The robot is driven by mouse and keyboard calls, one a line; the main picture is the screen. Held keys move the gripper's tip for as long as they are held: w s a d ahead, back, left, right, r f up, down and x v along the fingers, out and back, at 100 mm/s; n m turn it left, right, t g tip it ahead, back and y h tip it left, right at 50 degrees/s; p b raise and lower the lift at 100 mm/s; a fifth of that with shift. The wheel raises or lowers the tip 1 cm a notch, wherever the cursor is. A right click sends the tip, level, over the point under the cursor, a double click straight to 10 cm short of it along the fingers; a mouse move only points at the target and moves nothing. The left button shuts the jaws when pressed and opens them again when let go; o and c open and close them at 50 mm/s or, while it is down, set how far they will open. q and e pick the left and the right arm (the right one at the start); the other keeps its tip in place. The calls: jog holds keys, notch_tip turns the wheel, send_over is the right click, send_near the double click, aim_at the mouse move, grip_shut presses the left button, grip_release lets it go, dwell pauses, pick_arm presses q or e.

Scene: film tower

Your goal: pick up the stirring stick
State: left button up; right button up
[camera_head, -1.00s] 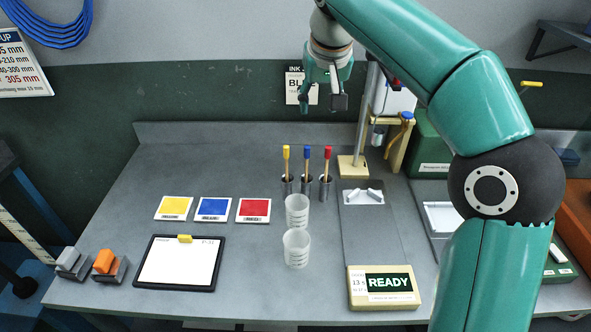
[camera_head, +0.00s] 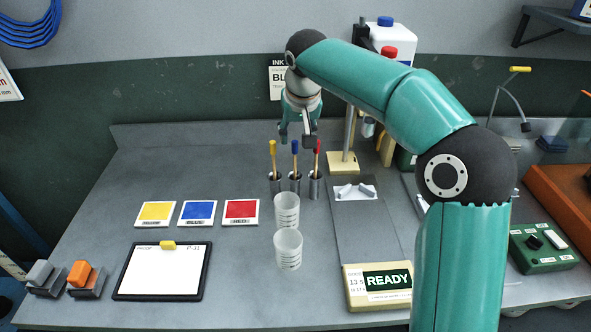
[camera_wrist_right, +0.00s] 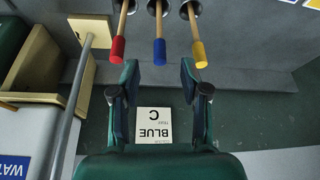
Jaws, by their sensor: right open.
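Three stirring sticks stand upright in metal holders (camera_head: 295,186) at the table's back: one with a yellow end (camera_head: 272,150), one blue (camera_head: 295,149), one red (camera_head: 317,148). My right gripper (camera_head: 298,138) hangs just above and behind them, open and empty. In the right wrist view, the right gripper (camera_wrist_right: 159,76) has its fingers apart, with the blue end (camera_wrist_right: 159,52) lined up between them, a little beyond the fingertips. The red end (camera_wrist_right: 117,50) and yellow end (camera_wrist_right: 199,54) lie just outside the fingers. My left gripper is not in view.
Two clear cups (camera_head: 287,248) stand in front of the holders. Yellow, blue and red cards (camera_head: 240,212) and a clipboard (camera_head: 206,272) lie left. A stand with a wooden base (camera_head: 343,163) rises right of the sticks. The table's back left is clear.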

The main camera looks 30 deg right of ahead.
aim_at(296, 143)
jog(key=shift+x, duration=2.65)
jog(key=shift+c, duration=0.4)
